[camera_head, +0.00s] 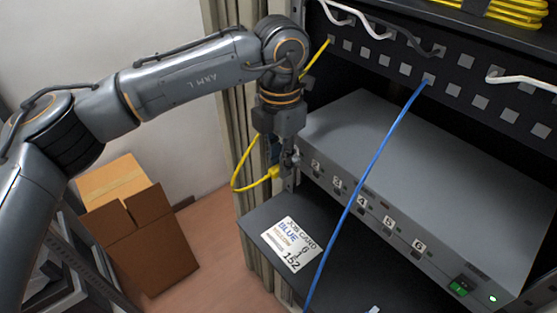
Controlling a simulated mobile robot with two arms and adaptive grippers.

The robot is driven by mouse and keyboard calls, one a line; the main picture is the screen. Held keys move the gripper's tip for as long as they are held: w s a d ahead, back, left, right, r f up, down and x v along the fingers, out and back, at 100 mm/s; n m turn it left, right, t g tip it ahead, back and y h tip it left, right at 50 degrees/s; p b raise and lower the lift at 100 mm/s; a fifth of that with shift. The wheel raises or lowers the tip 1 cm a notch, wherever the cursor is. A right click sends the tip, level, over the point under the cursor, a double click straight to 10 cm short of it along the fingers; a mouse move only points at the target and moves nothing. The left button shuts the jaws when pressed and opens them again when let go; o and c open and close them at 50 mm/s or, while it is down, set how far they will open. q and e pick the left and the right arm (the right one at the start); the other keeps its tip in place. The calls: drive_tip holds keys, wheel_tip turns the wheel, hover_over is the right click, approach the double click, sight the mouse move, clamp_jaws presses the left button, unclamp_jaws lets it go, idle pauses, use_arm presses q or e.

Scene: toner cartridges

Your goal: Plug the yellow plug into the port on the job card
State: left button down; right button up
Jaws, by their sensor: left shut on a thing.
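My left gripper (289,160) is shut at the left front corner of the grey device (410,160). The yellow plug (271,174) is at its fingertips, partly hidden by them. The plug's yellow cable (236,178) loops left and goes up behind my arm. The device's front has a row of small ports with number labels; 3, 4, 5 and 6 are readable. The port by label 6 (415,255) looks empty. The job card (292,244) lies on the dark shelf below and reads "BLUE", with a 6, a 1 and 152. My right gripper is not in view.
A blue cable (366,160) hangs from the patch panel (465,75) across the device's front, between labels 3 and 4. White cables (520,82) and coiled yellow cables (515,10) are above. A green switch (459,286) is at the device's lower right. A cardboard box (140,225) stands left.

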use_arm(q)
drive_tip(key=shift+w+d, duration=0.55)
drive_tip(key=shift+d, duration=0.25)
idle(1.0)
drive_tip(key=c, duration=1.2)
unclamp_jaws()
drive_tip(key=shift+w+d, duration=0.1)
